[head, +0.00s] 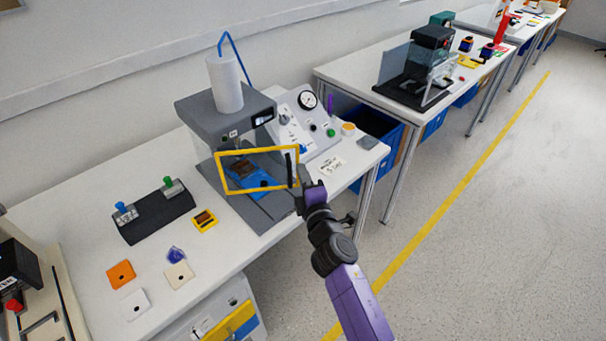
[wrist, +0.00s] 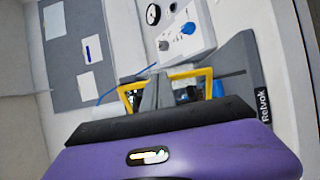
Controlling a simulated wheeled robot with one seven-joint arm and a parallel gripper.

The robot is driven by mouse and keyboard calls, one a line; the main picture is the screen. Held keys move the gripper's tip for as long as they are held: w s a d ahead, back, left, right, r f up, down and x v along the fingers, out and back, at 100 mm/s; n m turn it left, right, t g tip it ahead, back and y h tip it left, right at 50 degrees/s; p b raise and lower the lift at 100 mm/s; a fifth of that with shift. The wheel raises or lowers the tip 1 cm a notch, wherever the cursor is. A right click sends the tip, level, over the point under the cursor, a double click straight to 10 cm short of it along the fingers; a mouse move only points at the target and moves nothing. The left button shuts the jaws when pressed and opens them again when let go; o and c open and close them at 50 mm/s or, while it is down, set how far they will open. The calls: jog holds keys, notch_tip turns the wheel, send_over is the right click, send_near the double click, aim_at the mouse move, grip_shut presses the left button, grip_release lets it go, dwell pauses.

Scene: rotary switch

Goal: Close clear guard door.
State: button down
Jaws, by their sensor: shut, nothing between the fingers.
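The clear guard door (head: 255,151) has a yellow frame and stands upright in front of the grey press (head: 222,124) in the head view. A dark upright handle (head: 291,170) is near its right edge. My gripper (head: 300,178) is shut and empty, close to that handle and right edge; I cannot tell whether it touches them. In the wrist view, parts of the yellow door frame (wrist: 206,76) show on both sides of my shut fingers (wrist: 155,92), which hide its middle. Whether any gap remains between door and press is unclear.
A sloped control panel (head: 310,125) with a gauge and knobs stands right of the press. A black block with two switches (head: 155,212) and several small coloured plates lie to the left on the white bench (head: 215,262). The floor at the right is clear.

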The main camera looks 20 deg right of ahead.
jog(key=shift+w+d+n+y+p, duration=0.15)
jog(key=shift+w+y+p, duration=0.15)
jog(key=shift+w, duration=0.15)
jog(key=shift+w+d+n+y+p, duration=0.2)
jog(key=shift+w+p, duration=0.1)
jog(key=shift+w, duration=0.15)
dwell(1.2)
jog(key=shift+w+d+n+y+p, duration=0.1)
jog(key=shift+w+n+y+p, duration=0.85)
jog(key=shift+w+y, duration=0.7)
jog(key=shift+w+n+g+y, duration=0.3)
jog(key=shift+w+y, duration=0.05)
jog(key=shift+w, duration=0.5)
jog(key=shift+w+b, duration=0.4)
jog(key=shift+w, duration=0.45)
jog(key=shift+w+a+b, duration=0.2)
jog(key=shift+w+b, duration=0.1)
jog(key=shift+w, duration=0.25)
jog(key=shift+s, duration=0.1)
dwell(0.4)
